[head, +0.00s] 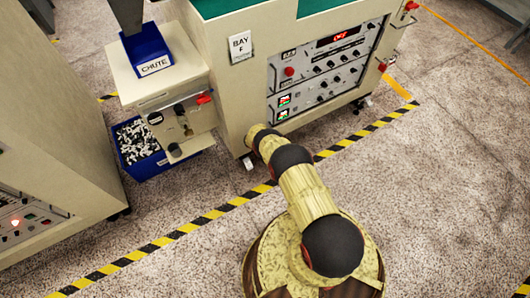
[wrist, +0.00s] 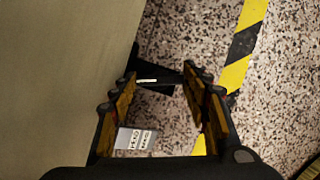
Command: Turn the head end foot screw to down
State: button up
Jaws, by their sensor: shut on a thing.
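The foot screw (wrist: 157,77) is a black piece with a short white mark, low beside the cream cabinet in the wrist view. My gripper (wrist: 159,73) is shut on it, with one finger on each side. A small white tag (wrist: 136,140) with dark print shows between the fingers, its text too small to read surely. In the head view a small white tag (head: 250,164) shows at the bottom corner of the Bay F machine (head: 225,95). My arm reaches to that corner, and my gripper is hidden there behind the arm.
Yellow-black floor tape (head: 215,211) runs along the machine's front and shows in the wrist view (wrist: 243,45). A chute unit (head: 155,75) and a blue bin (head: 140,150) of small parts stand left of the corner. Another cabinet (head: 60,140) stands further left. Open floor lies at right.

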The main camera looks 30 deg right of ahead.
dwell(0.4)
jog(key=o, duration=1.2)
jog(key=shift+c, duration=0.2)
jog(key=shift+w, duration=0.1)
jog(key=shift+a+r, duration=0.2)
jog(key=shift+r, duration=0.5)
jog(key=v, duration=0.6)
jog(key=shift+s+a+r, duration=0.15)
jog(key=shift+s+a, duration=0.05)
jog(key=shift+s, duration=0.05)
jog(key=shift+c, duration=0.3)
